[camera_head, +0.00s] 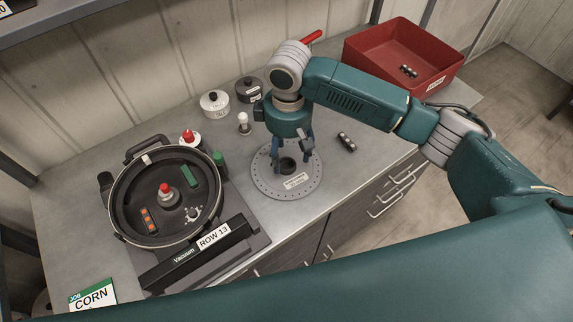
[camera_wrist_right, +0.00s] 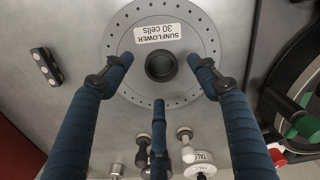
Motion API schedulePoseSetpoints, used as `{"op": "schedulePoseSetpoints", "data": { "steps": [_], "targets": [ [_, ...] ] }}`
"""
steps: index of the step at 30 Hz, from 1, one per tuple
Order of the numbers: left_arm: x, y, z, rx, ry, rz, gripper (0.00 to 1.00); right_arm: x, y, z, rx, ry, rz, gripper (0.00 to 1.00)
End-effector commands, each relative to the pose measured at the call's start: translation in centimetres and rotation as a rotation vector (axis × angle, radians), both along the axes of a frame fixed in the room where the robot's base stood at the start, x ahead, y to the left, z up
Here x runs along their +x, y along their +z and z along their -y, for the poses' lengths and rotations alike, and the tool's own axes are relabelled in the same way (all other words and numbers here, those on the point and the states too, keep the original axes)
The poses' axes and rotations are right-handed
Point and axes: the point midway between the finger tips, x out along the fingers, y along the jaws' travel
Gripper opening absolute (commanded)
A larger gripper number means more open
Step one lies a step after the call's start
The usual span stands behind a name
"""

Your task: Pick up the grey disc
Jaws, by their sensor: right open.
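The grey disc (camera_head: 264,180) lies flat on the bench, right of the black round seed meter. It has a ring of small holes near its rim, a black hub in the middle and a white label. In the right wrist view the disc (camera_wrist_right: 195,25) sits under the fingers, and its label reads "SUNFLOWER 30 cells". My right gripper (camera_head: 290,158) points down over the disc. Its blue fingers (camera_wrist_right: 160,80) are spread around the black hub (camera_wrist_right: 161,66) without visibly touching it. I cannot tell the exact height above the disc. My left gripper does not show.
The seed meter housing (camera_head: 122,208) has a "ROW 13" label. White (camera_head: 214,104) and black (camera_head: 248,89) knobbed pots and a small white-topped piece (camera_head: 243,122) stand behind the disc. A black part (camera_head: 347,142) lies to its right. A red bin (camera_head: 440,78) stands at the back right.

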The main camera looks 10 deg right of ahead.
Motion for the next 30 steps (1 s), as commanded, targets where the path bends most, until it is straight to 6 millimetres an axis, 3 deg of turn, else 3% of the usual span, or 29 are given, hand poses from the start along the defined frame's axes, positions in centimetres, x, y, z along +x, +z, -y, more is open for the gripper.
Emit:
{"op": "schedulePoseSetpoints", "data": {
  "steps": [4, 9, 17, 24, 30],
  "targets": [
    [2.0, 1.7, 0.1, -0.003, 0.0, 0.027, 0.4, 0.2, -1.9, -0.2, -0.001, -0.002, -0.004, 0.59],
    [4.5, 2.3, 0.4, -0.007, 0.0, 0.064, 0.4, 0.3, -4.1, -0.2, -0.001, 0.0, -0.001, 0.59],
    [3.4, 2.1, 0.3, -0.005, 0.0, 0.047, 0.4, 0.3, -4.6, -0.2, -0.001, 0.0, 0.001, 0.59],
    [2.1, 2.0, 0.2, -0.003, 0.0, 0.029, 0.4, 0.3, -4.6, -0.2, 0.0, 0.0, 0.0, 0.16],
    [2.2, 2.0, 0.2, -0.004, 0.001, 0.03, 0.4, 0.3, -4.6, -0.2, 0.0, 0.0, 0.0, 0.13]
  ]
}}
